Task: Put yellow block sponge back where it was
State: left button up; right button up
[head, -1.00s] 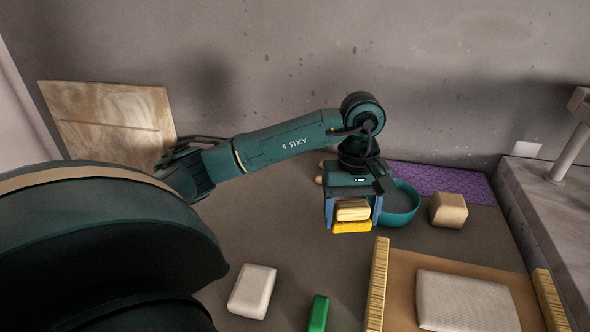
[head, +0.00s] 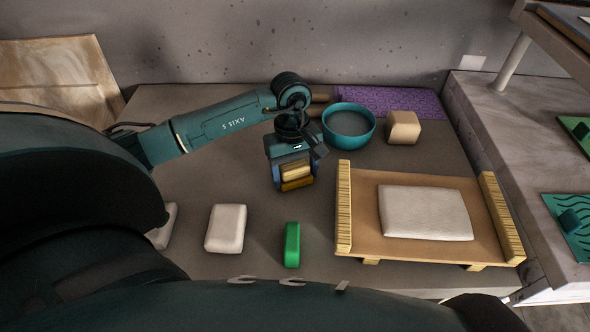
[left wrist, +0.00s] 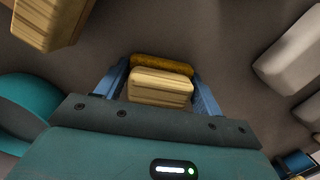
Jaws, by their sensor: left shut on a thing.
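The yellow block sponge (head: 297,184) is a dark yellow slab under a pale wooden block (head: 297,171). My left gripper (head: 294,182) is shut on it, pointing down over the grey table left of the slab board. In the left wrist view, the sponge (left wrist: 162,65) and wooden block (left wrist: 160,88) lie between the blue fingers (left wrist: 160,88). I cannot tell whether the sponge touches the table. My right gripper is not in view.
A green block (head: 292,245) and white blocks (head: 226,228) lie in front. A teal bowl (head: 349,123), tan block (head: 403,127) and purple mat (head: 390,101) are behind right. The board (head: 360,215) with wooden rails holds a white slab (head: 426,212). Bare table lies left of the gripper.

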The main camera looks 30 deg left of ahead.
pick_arm(q)
jog(key=shift+f, duration=0.1)
jog(key=shift+f, duration=0.15)
jog(key=o, duration=0.9)
jog(key=r, duration=0.8)
jog(key=w+a+r+b, duration=0.1)
jog(key=r, duration=0.3)
jog(key=shift+a+r, duration=0.1)
jog(key=shift+r, duration=0.1)
